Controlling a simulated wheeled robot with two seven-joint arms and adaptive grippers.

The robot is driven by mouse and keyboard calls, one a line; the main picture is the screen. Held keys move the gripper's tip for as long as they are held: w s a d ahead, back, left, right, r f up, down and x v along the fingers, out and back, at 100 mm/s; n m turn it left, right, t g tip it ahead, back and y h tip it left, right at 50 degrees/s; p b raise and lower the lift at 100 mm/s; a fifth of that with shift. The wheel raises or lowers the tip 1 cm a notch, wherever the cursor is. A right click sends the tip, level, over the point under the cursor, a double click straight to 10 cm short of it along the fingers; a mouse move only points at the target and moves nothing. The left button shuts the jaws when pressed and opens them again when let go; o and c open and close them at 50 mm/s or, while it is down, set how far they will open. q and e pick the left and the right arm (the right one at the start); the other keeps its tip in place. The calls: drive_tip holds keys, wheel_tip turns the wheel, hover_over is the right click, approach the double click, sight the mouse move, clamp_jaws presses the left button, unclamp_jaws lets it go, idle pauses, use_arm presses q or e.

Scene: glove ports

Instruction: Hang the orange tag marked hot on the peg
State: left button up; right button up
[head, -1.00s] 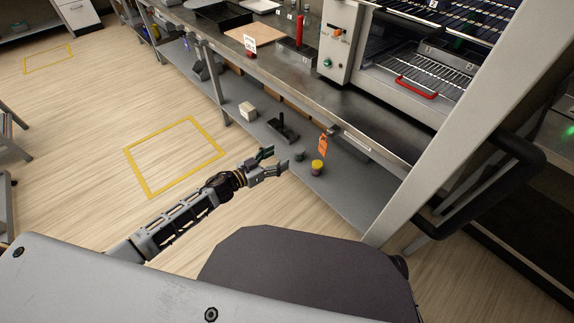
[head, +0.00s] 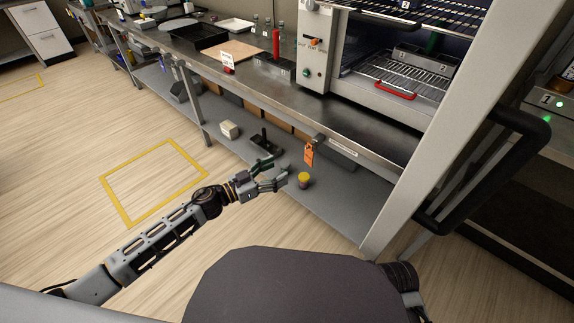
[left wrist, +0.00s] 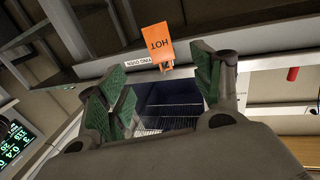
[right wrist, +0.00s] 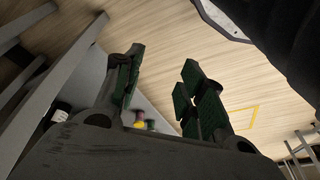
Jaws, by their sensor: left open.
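The orange tag (head: 308,154) hangs at the front edge of the steel bench, below a small dark fitting (head: 319,139) that may be the peg. My left gripper (head: 281,170) is open and empty, to the left of the tag and a little lower in the head view. Its spread fingers (left wrist: 163,90) show in the left wrist view. My right gripper (right wrist: 160,88) is open and empty, and is outside the head view.
A yellow-topped jar (head: 303,180) stands on the lower shelf (head: 335,205), near the left gripper. A white box (head: 230,130) is farther left there. The bench edge (head: 270,100) runs above. An oven (head: 385,75) with a red handle sits on top. A slanted post (head: 440,130) stands at right.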

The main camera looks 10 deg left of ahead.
sight(308, 156)
use_arm(q)
drive_tip(key=shift+w+d, duration=0.1)
drive_tip(key=shift+d, duration=0.05)
drive_tip(key=shift+b+x, duration=1.15)
drive_tip(key=shift+x, duration=4.55)
drive_tip(key=shift+w+d+f, duration=0.1)
drive_tip(key=shift+w+d, duration=0.55)
drive_tip(key=shift+d, duration=0.15)
use_arm(e)
drive_tip(key=shift+s+a+r+t, duration=0.1)
drive_tip(key=shift+a+r+t, duration=0.1)
drive_tip(key=shift+r, duration=0.3)
drive_tip(key=shift+s+a+r+t, duration=0.1)
drive_tip(key=shift+a+r+t, duration=0.1)
drive_tip(key=shift+r, duration=0.25)
drive_tip(key=shift+w+r, duration=0.1)
drive_tip(key=shift+w, duration=0.05)
